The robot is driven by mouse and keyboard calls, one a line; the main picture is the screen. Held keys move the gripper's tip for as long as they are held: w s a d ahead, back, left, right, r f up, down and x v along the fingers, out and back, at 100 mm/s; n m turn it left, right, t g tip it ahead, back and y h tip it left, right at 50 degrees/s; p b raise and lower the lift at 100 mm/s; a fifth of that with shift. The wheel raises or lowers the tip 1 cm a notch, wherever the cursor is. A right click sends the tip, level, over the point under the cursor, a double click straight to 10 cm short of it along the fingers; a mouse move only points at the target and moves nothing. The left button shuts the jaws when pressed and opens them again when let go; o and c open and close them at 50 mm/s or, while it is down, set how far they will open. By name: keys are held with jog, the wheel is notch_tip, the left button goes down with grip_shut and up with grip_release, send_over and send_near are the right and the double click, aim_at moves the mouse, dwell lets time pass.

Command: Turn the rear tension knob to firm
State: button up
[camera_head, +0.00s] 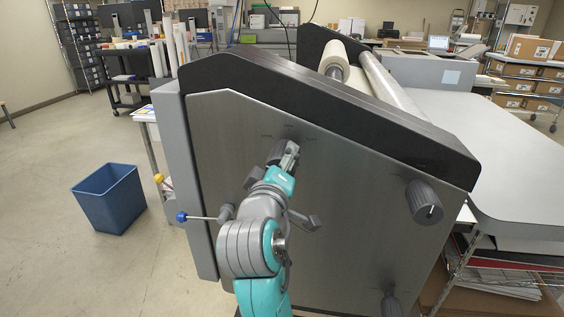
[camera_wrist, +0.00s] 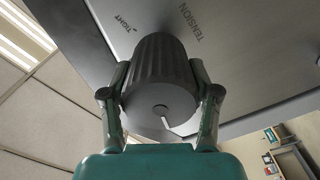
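The tension knob, a dark grey ribbed cylinder (camera_wrist: 158,75), fills the middle of the wrist view. It sits on the laminator's metal side panel (camera_head: 350,190), where the words TENSION and TIGHT are printed. A pale pointer line on its end face points to the lower right in the wrist view. My gripper (camera_wrist: 161,88) has one finger on each side of the knob, and both seem to press against it. In the head view my gripper (camera_head: 290,153) is at the upper left of the panel and partly hides the knob (camera_head: 275,152).
Another dark knob (camera_head: 424,202) is on the panel's right side, and a lower one (camera_head: 391,304) near the bottom. A blue-tipped lever (camera_head: 182,217) and a yellow-tipped one (camera_head: 158,178) stick out left. A blue bin (camera_head: 110,200) stands on open floor.

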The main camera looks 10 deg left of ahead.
jog(key=shift+m, duration=0.3)
jog(key=shift+c, duration=0.3)
jog(key=m, duration=1.3)
dwell(0.4)
jog(key=o, duration=1.2)
jog(key=shift+c, duration=0.2)
jog(key=s, duration=1.2)
jog(key=shift+a, duration=0.15)
